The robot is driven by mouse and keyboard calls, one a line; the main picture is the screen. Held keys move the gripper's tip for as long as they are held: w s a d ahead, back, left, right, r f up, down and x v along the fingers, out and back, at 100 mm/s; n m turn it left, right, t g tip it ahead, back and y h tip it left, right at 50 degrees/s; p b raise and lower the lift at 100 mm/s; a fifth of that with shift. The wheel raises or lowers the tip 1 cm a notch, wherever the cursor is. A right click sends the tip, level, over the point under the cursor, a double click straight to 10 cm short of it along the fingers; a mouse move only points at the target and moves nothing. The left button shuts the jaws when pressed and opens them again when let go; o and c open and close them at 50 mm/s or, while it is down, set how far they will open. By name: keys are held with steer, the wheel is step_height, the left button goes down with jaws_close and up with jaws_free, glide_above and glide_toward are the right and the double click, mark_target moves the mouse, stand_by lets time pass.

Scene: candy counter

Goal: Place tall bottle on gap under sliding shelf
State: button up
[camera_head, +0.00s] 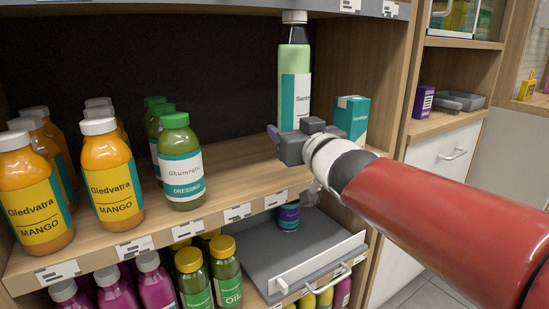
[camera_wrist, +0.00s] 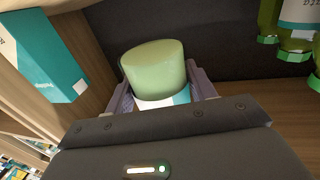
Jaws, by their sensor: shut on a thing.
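The tall bottle (camera_head: 295,90) has pale green contents, a white cap and a white and teal label. It is upright in my gripper (camera_head: 302,135), which is shut on its lower part above the middle shelf. Its cap overlaps the upper shelf's front edge in the head view. In the wrist view the bottle's green end (camera_wrist: 155,68) shows between the fingers (camera_wrist: 160,95). A grey sliding shelf (camera_head: 290,262) with a pale front rail sits at the lower level, below and in front of the gripper. I cannot see the gap under it clearly.
A teal and white box (camera_head: 352,118) stands right of the bottle, by the wooden side wall. Green dressing bottles (camera_head: 182,165) and orange mango bottles (camera_head: 110,180) stand to the left. A dark purple-labelled bottle (camera_head: 288,217) is at the sliding shelf's back. The middle shelf (camera_head: 235,165) has bare room.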

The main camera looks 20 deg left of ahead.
steer(key=w+a+f+b, duration=0.1)
steer(key=f, duration=0.1)
steer(key=w+a+f+b, duration=0.1)
steer(key=a+f, duration=0.1)
steer(key=w+a+f+b, duration=0.1)
steer(key=w+f, duration=0.1)
steer(key=shift+a+f, duration=0.25)
steer(key=shift+a, duration=0.15)
steer(key=shift+w+f, duration=0.1)
steer(key=shift+f+b, duration=0.1)
steer(key=shift+b, duration=0.25)
steer(key=o, duration=1.2)
steer(key=shift+f, duration=0.25)
steer(key=o, duration=0.4)
steer(key=shift+o, duration=0.2)
steer(key=shift+r, duration=0.1)
